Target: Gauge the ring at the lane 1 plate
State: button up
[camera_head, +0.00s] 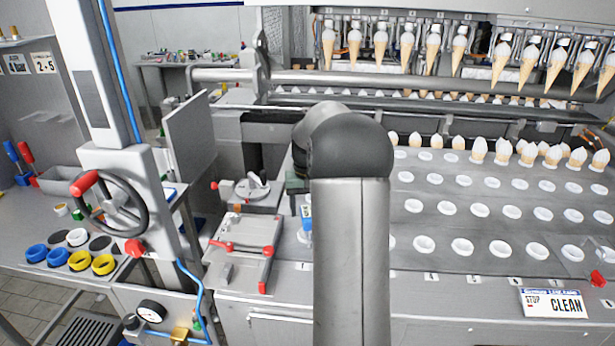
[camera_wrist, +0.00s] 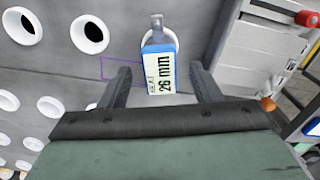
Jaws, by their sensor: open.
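A blue gauge (camera_wrist: 157,70) with a white "26 mm" label and a metal end is between the two fingers of my gripper (camera_wrist: 160,68) in the wrist view. The fingers are open, with a gap on both sides of it. The gauge overlaps a white ring (camera_wrist: 174,40) in the grey plate; I cannot tell whether it sits in the ring. In the head view the gauge (camera_head: 306,222) stands over the ring (camera_head: 303,238) near the number 1 label (camera_head: 303,266). My arm hides most of my gripper (camera_head: 297,186) there.
Rows of white rings (camera_head: 462,247) fill the plate to the right, with cones standing at the back. A metal fixture with red handles (camera_head: 240,248) is close on the left. A handwheel column (camera_head: 112,205) stands further left. A "CLEAN" sign (camera_head: 553,303) lies at front right.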

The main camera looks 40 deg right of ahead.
notch_tip(320, 180, up, 13)
jog(key=shift+f+b, duration=0.15)
jog(key=shift+b, duration=0.15)
dwell(0.5)
jog(key=s+a+f+n, duration=0.25)
jog(key=s+a, duration=0.45)
jog(key=a, duration=0.6)
jog(key=s+a+f+n, duration=0.25)
jog(key=s+a, duration=0.45)
jog(key=a, duration=0.5)
jog(key=s+a+f+n, duration=0.1)
jog(key=s+a+f, duration=0.4)
jog(key=s, duration=0.5)
notch_tip(320, 180, down, 3)
jog(key=shift+s+a+r+t, duration=0.2)
jog(key=shift+a+t, duration=0.1)
jog(key=shift+a, duration=0.1)
